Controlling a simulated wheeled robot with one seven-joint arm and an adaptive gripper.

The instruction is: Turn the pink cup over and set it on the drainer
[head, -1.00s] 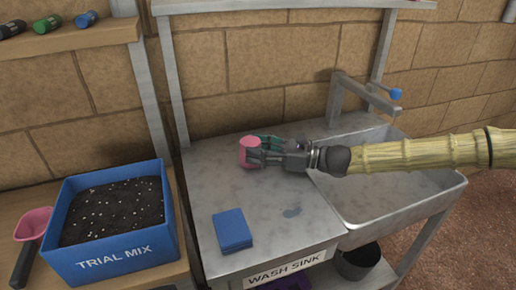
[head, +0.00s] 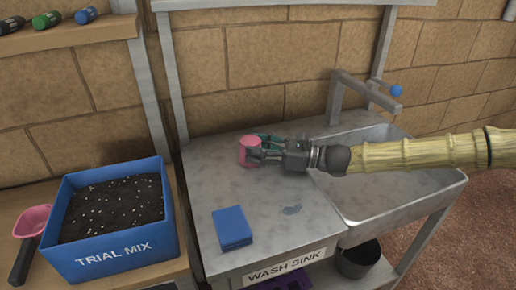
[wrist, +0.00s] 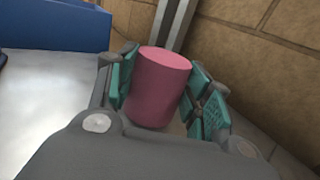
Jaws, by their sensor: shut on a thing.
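The pink cup (head: 250,153) is between the fingers of my gripper (head: 262,149), above or on the steel drainer (head: 205,175) left of the basin. In the wrist view, the teal pads of my gripper (wrist: 161,90) flank the cup (wrist: 158,92), one on each side, shut on it. The cup stands near upright, slightly tilted in the wrist view. Its upper end looks flat and closed, with no opening showing. Its lower end is partly hidden by my gripper, and I cannot tell whether it touches the drainer.
A blue sponge-like block (head: 232,229) lies at the drainer's front. The basin (head: 385,205) is to the right, under a tap (head: 365,90). A blue soil box (head: 118,250) and a pink scoop (head: 33,222) are at left. The drainer's middle is mostly clear.

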